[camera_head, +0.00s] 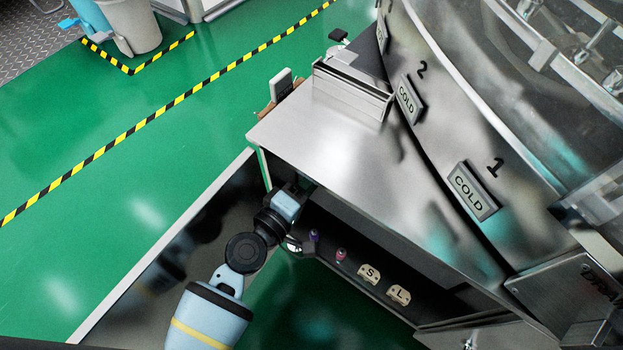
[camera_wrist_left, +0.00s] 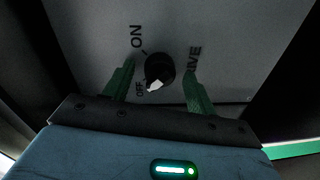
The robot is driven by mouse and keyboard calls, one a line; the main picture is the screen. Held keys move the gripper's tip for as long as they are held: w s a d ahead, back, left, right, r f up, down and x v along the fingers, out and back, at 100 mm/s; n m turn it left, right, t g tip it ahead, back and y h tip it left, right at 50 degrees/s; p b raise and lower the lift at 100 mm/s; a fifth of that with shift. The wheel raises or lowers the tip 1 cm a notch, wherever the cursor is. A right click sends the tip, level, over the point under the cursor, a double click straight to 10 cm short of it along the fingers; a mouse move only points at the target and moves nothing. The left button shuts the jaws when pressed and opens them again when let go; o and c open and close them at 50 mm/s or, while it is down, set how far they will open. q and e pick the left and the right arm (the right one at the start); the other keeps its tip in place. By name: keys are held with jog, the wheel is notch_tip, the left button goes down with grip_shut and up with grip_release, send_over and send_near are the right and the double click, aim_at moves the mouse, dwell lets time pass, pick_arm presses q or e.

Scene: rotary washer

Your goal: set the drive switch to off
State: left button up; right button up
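The drive switch (camera_wrist_left: 160,66) is a round black knob on a grey panel, seen in the left wrist view. "ON" is printed above left of it, "OFF" at its lower left and a partly hidden "DRIVE" to its right. Its white pointer is at the lower left, toward the OFF mark. My left gripper (camera_wrist_left: 159,70) is open, with one green finger on each side of the knob and visible gaps between. In the head view my left gripper (camera_head: 304,186) reaches under the steel top, its fingers hidden there, as is the switch. My right gripper is not in view.
The steel top (camera_head: 325,130) overhangs my left wrist. Below it, a dark ledge carries purple and red buttons (camera_head: 341,254) and cream plates marked S (camera_head: 369,273) and L (camera_head: 398,294). The washer drum housing (camera_head: 470,130) curves up on the right. Green floor lies open at left.

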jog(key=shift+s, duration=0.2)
pick_arm(q)
jog(key=v, duration=0.7)
jog(key=shift+s+a, duration=0.25)
jog(key=shift+s, duration=0.1)
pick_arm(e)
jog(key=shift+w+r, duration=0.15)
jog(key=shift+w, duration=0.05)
pick_arm(q)
jog(key=shift+r, duration=0.1)
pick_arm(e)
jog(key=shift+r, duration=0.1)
